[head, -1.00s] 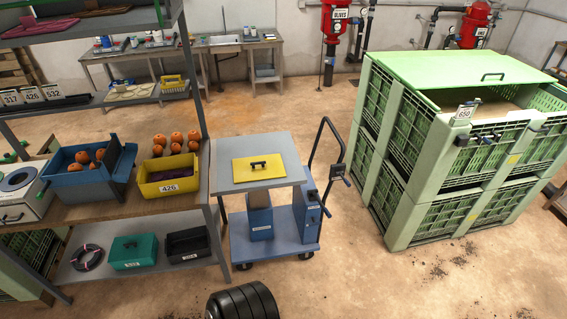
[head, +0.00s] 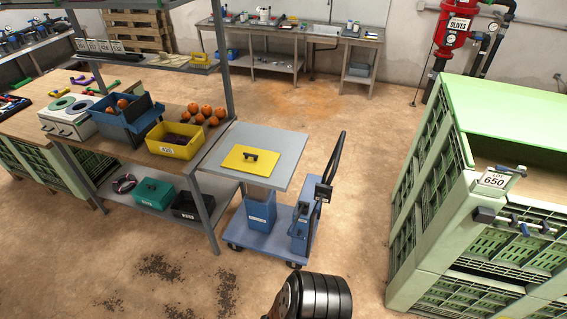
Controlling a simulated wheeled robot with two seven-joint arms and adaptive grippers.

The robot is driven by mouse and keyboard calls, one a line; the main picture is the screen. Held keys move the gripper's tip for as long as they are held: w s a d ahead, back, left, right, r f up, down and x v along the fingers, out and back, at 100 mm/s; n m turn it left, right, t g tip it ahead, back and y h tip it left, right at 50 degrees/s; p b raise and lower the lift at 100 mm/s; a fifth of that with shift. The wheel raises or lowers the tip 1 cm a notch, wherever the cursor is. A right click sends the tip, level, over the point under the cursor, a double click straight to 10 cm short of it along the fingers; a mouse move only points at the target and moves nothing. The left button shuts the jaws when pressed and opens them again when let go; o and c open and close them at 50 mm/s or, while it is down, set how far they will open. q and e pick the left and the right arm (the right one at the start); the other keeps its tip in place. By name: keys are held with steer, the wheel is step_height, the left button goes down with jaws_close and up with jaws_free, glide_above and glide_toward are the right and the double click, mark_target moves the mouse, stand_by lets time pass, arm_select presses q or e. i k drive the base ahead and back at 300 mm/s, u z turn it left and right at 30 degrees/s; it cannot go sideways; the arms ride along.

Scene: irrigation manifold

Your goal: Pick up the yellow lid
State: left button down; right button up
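The yellow lid (head: 250,158) is a flat rectangular plate with a dark handle (head: 252,156) on top. It lies flat on the grey top (head: 287,141) of a blue wheeled cart (head: 283,232), near the middle of the head view. Nothing covers it. Neither of my grippers shows in this view, so their distance from the lid and their state cannot be seen.
A workbench (head: 180,118) on the left holds a yellow bin (head: 174,149), a blue bin (head: 118,127) and several oranges. A shelf post (head: 200,210) stands beside the cart. Large green crates (head: 420,205) stand at right. Open floor (head: 130,270) lies in front.

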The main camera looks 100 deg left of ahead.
mark_target(250, 161)
steer(key=i, duration=0.5)
steer(key=u, duration=2.7)
